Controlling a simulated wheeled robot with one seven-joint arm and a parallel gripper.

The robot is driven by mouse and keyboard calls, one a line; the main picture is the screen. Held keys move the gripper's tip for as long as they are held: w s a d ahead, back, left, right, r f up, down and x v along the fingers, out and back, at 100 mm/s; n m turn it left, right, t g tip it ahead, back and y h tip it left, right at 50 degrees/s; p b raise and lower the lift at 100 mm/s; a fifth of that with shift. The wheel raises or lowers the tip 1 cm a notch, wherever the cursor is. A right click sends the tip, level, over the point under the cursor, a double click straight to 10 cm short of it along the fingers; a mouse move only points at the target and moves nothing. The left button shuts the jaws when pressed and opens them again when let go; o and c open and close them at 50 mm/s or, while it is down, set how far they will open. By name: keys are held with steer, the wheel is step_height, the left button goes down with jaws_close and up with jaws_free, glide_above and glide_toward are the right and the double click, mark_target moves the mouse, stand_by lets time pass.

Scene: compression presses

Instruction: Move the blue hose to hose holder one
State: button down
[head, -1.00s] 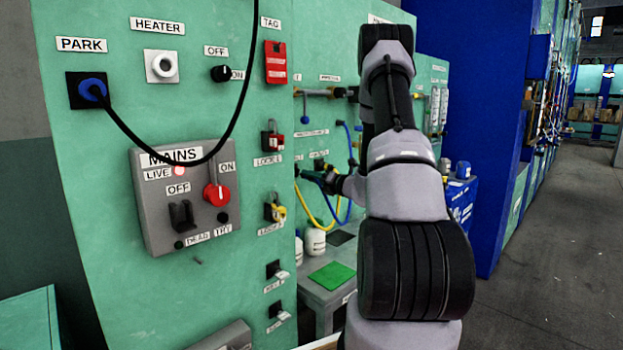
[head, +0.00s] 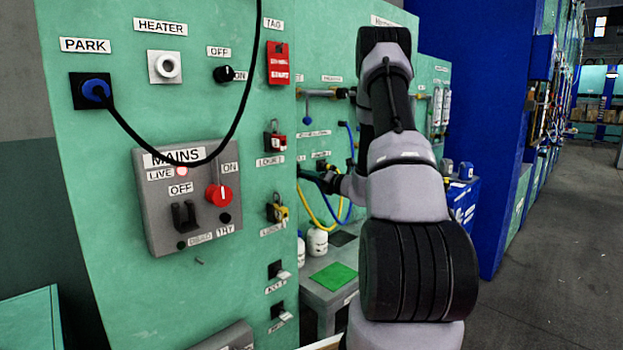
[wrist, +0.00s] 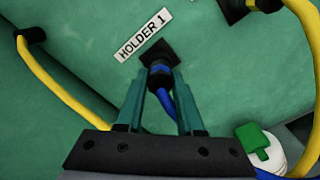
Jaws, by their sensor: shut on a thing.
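The blue hose (wrist: 180,105) has a dark connector with a blue collar (wrist: 160,69) at its end. My gripper (wrist: 158,76) is shut on this connector, with one green finger on each side. The connector's tip meets the black square of hose holder one (wrist: 158,52), under the "HOLDER 1" label (wrist: 143,35). I cannot tell how deep it sits. The hose runs down behind the right finger. In the head view the blue hose (head: 349,138) shows beside my arm, and my gripper (head: 309,176) is small and partly hidden at the green panel.
A yellow hose (wrist: 50,82) hangs from a black fitting at left in the wrist view; another yellow hose (wrist: 305,20) is at upper right. A white bottle with a green top (wrist: 254,141) is at lower right. The mains box (head: 185,200) is on the near panel.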

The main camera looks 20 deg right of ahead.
steer(key=shift+x, duration=0.75)
steer(key=shift+c, duration=2.3)
jaws_free()
steer(key=shift+s, duration=0.1)
steer(key=v, duration=1)
steer(key=shift+s, duration=0.25)
steer(key=shift+d, duration=0.15)
